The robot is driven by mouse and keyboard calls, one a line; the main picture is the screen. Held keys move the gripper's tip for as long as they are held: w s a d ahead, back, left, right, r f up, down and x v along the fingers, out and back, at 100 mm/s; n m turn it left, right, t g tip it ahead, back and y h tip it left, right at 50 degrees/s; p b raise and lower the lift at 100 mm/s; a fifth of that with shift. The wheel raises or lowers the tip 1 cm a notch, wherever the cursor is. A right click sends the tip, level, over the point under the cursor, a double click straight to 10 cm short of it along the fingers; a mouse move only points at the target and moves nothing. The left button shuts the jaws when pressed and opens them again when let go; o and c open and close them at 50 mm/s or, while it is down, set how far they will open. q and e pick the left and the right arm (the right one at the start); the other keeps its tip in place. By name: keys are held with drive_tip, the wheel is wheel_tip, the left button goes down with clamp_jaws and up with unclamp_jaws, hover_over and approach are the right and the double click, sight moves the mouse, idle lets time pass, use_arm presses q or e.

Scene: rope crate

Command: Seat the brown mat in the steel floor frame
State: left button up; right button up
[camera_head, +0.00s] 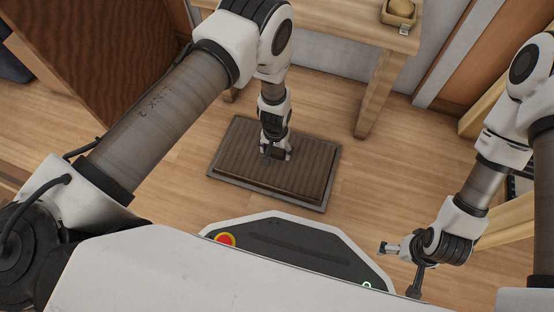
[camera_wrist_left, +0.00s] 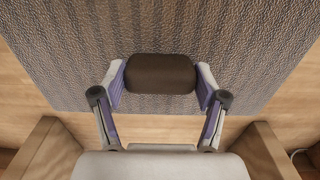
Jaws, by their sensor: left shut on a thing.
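The brown ribbed mat (camera_head: 308,176) lies flat at the floor frame, whose grey steel rim (camera_head: 322,207) shows around its left, near and right sides. Whether the mat is down inside the rim or slightly above it, I cannot tell. My left gripper (camera_head: 275,154) points down over the mat's middle. In the left wrist view its fingers (camera_wrist_left: 160,80) are shut on a dark brown rounded grip (camera_wrist_left: 160,74) above the mat's ribbed surface (camera_wrist_left: 230,40). My right gripper (camera_head: 399,268) is open and empty, at the lower right, away from the mat.
A wooden table (camera_head: 330,22) stands behind the mat, one leg (camera_head: 382,95) near its far right corner. A small tan container (camera_head: 399,12) is on it. A dark brown wooden panel (camera_head: 100,60) is at upper left. Wood floor (camera_head: 360,200) is clear right of the frame.

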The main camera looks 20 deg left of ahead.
sight(276, 149)
use_arm(q)
drive_tip(key=shift+f+b, duration=0.9)
drive_tip(key=shift+f, duration=0.05)
idle(1.0)
drive_tip(key=o, duration=1.5)
drive_tip(key=shift+c, duration=0.2)
drive_tip(key=shift+r, duration=0.1)
wheel_tip(276, 149, up, 12)
drive_tip(key=shift+f, duration=0.1)
